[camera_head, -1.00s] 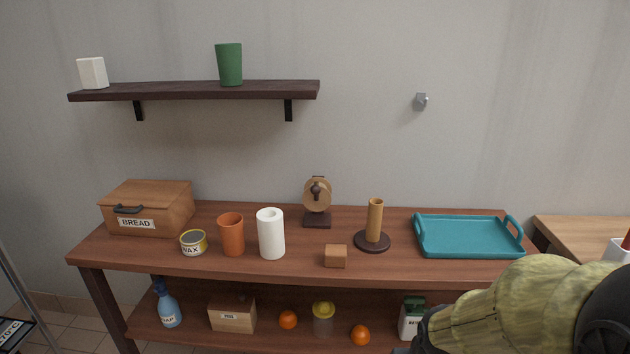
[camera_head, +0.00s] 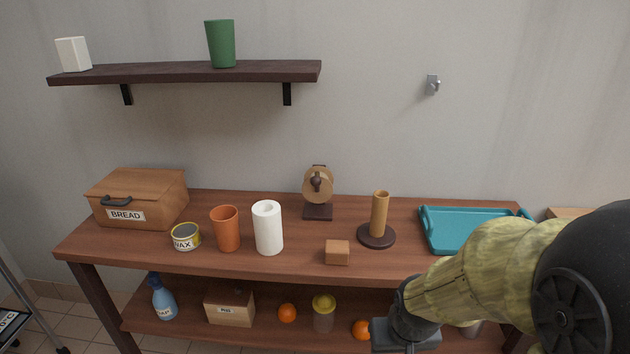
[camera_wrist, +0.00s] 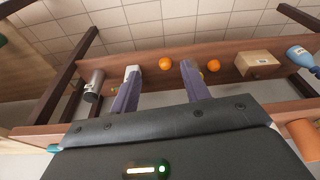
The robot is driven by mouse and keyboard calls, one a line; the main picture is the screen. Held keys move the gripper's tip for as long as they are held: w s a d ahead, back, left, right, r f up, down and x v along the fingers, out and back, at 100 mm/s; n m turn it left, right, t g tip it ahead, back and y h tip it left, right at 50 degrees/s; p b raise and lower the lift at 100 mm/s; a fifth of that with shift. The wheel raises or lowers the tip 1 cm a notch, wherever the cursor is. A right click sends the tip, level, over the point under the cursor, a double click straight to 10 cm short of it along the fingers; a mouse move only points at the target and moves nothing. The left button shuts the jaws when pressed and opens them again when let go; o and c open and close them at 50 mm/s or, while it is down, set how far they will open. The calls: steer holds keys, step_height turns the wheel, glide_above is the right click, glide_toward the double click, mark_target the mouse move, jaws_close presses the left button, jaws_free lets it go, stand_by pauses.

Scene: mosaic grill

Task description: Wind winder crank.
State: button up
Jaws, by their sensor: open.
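The winder (camera_head: 318,187) stands at the back middle of the tabletop. It has a tan round disc on a dark square base, with a dark crank knob at the front of the disc. My gripper shows in the wrist view (camera_wrist: 160,85) with its two fingers apart and nothing between them. In the head view its wrist part (camera_head: 405,325) is low at the right, in front of the table's edge, well apart from the winder. Its fingers are hidden there. The winder is not seen in the wrist view.
On the tabletop (camera_head: 290,200) are a bread box (camera_head: 140,197), wax tin (camera_head: 186,237), orange cup (camera_head: 226,229), white roll (camera_head: 268,228), wooden block (camera_head: 337,253), upright holder (camera_head: 379,216) and teal tray (camera_head: 430,238). A shelf (camera_head: 180,73) hangs above. Several items fill the lower shelf.

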steer(key=w+n+t+h+p, duration=0.1)
steer(key=w+n+t+p, duration=0.1)
steer(key=w+n, duration=0.3)
steer(key=w+n+t+h+p, duration=0.1)
steer(key=w+n+t+p, duration=0.1)
steer(key=w+n, duration=0.3)
steer(key=w+n+t+h+p, duration=0.1)
steer(key=w+n+t+p, duration=0.2)
steer(key=w+n, duration=0.3)
steer(key=shift+a+r+n, duration=0.15)
steer(key=shift+n, duration=0.65)
steer(key=w+a+r+n+t+y+p, duration=0.3)
steer(key=a+r+n+t, duration=0.5)
steer(key=a+r+n, duration=0.4)
step_height(320, 180, up, 2)
steer(key=w+n+y, duration=0.1)
steer(key=n, duration=0.4)
steer(key=shift+w+y, duration=0.15)
steer(key=shift+y, duration=0.25)
steer(key=shift+w, duration=0.1)
